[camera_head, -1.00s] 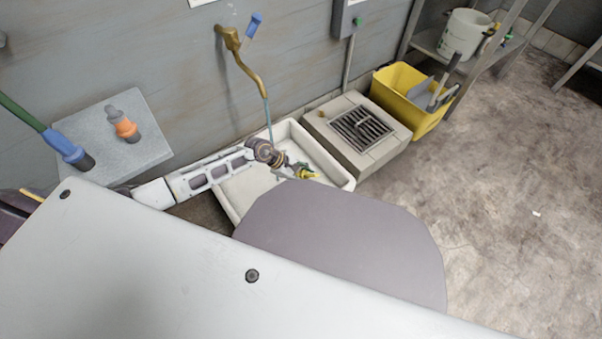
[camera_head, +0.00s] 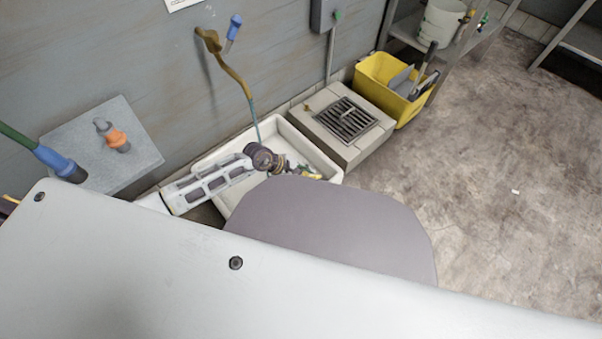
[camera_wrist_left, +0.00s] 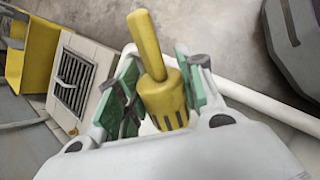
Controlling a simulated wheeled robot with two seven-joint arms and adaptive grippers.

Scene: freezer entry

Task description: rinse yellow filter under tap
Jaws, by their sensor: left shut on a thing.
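The yellow filter (camera_wrist_left: 160,85) is held between the green-padded fingers of my left gripper (camera_wrist_left: 162,95) in the left wrist view. It has a narrow stem and a wider slotted body. In the head view my left gripper (camera_head: 296,171) is over the white basin (camera_head: 208,164), partly hidden by my own body, and only a bit of yellow shows there. The brass tap (camera_head: 228,68) with a blue lever (camera_head: 234,27) is on the wall. A thin bluish stream (camera_head: 257,130) runs from its spout towards my left wrist. My right gripper is not in view.
A drain block with a metal grate (camera_head: 346,119) stands right of the basin, then a yellow bucket (camera_head: 372,75) with tools. A grey slab (camera_head: 70,137) with an orange-banded fitting (camera_head: 116,139) is at left. Open floor (camera_head: 500,170) lies to the right.

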